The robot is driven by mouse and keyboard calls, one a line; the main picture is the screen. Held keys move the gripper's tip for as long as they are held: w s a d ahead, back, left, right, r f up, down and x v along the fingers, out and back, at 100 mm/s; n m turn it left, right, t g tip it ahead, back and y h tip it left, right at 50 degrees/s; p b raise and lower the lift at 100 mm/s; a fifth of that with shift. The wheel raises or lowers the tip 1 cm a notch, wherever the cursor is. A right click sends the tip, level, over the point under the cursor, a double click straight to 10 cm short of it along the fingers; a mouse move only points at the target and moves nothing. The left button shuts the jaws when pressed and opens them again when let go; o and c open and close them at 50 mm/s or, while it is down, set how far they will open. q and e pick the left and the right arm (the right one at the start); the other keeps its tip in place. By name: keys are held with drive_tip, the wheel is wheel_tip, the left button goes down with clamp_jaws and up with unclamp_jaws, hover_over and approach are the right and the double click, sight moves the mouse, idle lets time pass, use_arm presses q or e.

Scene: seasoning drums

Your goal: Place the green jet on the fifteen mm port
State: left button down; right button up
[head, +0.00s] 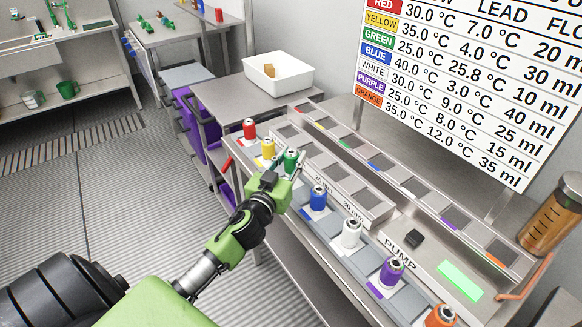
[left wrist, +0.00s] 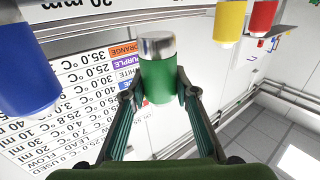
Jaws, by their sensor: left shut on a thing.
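The green jet (head: 290,160) is a small cylinder with a silver cap. It stands in line between the yellow jet (head: 268,149) and the blue jet (head: 318,198). My left gripper (head: 287,172) is shut on it. In the left wrist view the green jet (left wrist: 160,75) sits between both fingers, silver end toward the top. I cannot tell whether it rests on its holder or is slightly raised. A grey raised strip of ports (head: 350,195) with mm labels lies just right of it. The labels are too small to tell which port is fifteen mm. My right gripper is not in view.
The red jet (head: 249,129) stands beyond the yellow one; white (head: 351,233), purple (head: 391,271) and orange (head: 441,317) jets stand nearer. A white bin (head: 279,76) is on the side table. A settings board (head: 470,80) and a brown bottle (head: 553,215) are at right.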

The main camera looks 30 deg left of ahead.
sight(291, 168)
use_arm(q)
drive_tip(key=f, duration=0.2)
drive_tip(key=w+f, duration=0.1)
drive_tip(key=shift+a+f, duration=0.25)
drive_tip(key=shift+a, duration=0.15)
drive_tip(key=shift+f, duration=0.25)
drive_tip(key=shift+b, duration=0.3)
drive_tip(key=shift+f, duration=0.25)
drive_tip(key=c, duration=1.6)
unclamp_jaws()
